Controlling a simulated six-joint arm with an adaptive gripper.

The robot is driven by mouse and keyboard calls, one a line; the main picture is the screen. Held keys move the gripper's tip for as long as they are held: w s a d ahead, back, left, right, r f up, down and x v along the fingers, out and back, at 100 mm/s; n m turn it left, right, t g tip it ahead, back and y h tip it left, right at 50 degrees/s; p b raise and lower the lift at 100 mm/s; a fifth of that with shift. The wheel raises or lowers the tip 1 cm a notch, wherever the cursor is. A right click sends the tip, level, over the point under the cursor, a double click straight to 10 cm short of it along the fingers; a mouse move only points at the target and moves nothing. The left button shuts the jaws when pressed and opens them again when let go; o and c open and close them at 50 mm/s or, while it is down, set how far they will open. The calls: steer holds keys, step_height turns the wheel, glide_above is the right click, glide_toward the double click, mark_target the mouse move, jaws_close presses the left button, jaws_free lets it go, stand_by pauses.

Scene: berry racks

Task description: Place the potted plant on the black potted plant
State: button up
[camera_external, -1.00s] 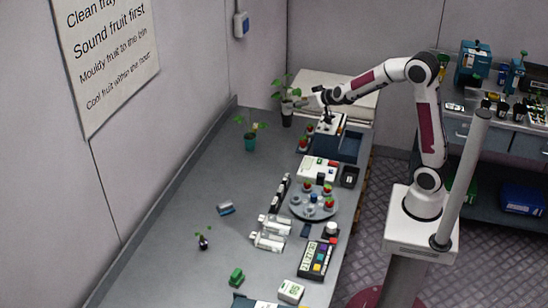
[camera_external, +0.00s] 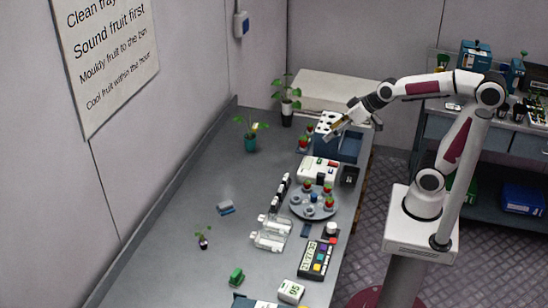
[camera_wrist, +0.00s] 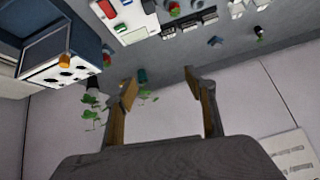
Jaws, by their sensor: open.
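A leafy green plant (camera_external: 287,92) in a pale pot stands on a black pot (camera_external: 287,120) at the far end of the bench, near the back wall. They look upright and stacked, though contact between them is too small to confirm. In the wrist view the plant's leaves (camera_wrist: 92,112) show left of my fingers, partly behind the left one. My gripper (camera_external: 333,130) is open and empty, to the right of the plant and apart from it. Its two spread fingers (camera_wrist: 160,82) show in the wrist view with nothing between them.
A teal-potted plant (camera_external: 250,143) stands left of the black pot. A blue bin with a white holed front (camera_external: 326,124) lies below my gripper. A round grey tray (camera_external: 300,210) and several devices stand nearer. The left bench is mostly clear.

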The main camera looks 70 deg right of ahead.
steer(key=s+a+f+n+g, duration=0.1)
steer(key=s+a+f+g, duration=0.1)
steer(key=s, duration=1.4)
steer(key=shift+f+g, duration=0.3)
steer(key=shift+f, duration=0.2)
